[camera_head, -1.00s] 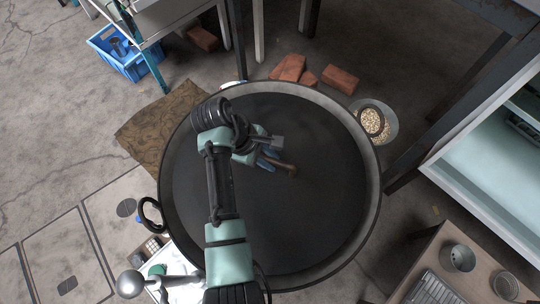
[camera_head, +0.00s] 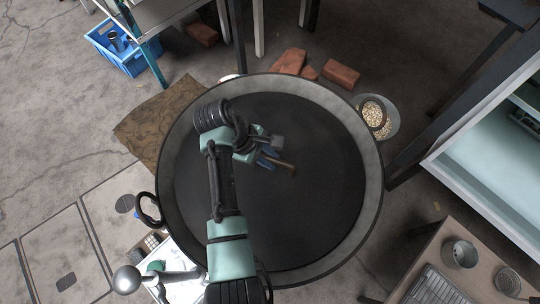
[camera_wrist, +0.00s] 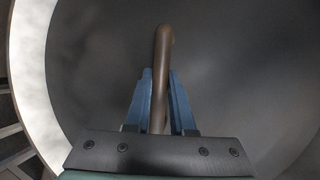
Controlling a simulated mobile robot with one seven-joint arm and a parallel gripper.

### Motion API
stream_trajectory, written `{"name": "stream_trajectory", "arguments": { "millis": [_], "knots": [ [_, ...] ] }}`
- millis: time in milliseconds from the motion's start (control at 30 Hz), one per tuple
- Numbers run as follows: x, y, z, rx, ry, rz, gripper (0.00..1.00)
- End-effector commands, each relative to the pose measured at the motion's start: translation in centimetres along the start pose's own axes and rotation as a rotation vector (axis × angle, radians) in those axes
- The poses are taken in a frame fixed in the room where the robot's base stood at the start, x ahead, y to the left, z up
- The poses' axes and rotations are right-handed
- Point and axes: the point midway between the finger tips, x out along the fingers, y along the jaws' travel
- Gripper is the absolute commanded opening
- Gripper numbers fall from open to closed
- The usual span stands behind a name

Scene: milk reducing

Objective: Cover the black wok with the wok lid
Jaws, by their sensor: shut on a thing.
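My gripper (camera_head: 273,155) is shut on the brown handle (camera_head: 287,166), which also shows between the blue fingers in the wrist view (camera_wrist: 163,60). The handle stands near the middle of a broad, dark grey disc (camera_head: 310,200), which appears to be the wok lid. From above, the disc lies inside the outline of the big black wok (camera_head: 371,165). A grey band of the wok shows all round it, wider at the top and right. Whether the lid touches the wok cannot be told. The wok's ring handle (camera_head: 149,209) sticks out at the left. My arm hides part of the disc.
Several red bricks (camera_head: 341,73) and a bowl of pale grains (camera_head: 374,113) lie beyond the wok. A brown mat (camera_head: 150,120) and blue crate (camera_head: 118,48) are upper left. A table with metal cups (camera_head: 459,253) is lower right, a pale cabinet (camera_head: 485,180) at right.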

Motion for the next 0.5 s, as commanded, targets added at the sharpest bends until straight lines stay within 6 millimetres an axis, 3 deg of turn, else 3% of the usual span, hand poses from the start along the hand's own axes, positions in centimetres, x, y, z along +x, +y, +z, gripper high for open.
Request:
{"name": "stream_trajectory", "arguments": {
  "millis": [233,267,300,433,500],
  "knots": [
    [0.17,0.08,-0.13,0.001,0.001,0.003,0.00],
    [0.18,0.08,-0.14,0.001,0.001,0.004,0.24],
    [0.15,0.08,-0.14,0.001,0.001,0.004,0.31],
    [0.20,0.04,-0.13,0.001,0.001,0.003,0.54],
    [0.23,0.01,-0.13,0.001,0.000,0.002,0.57]
  ]
}}
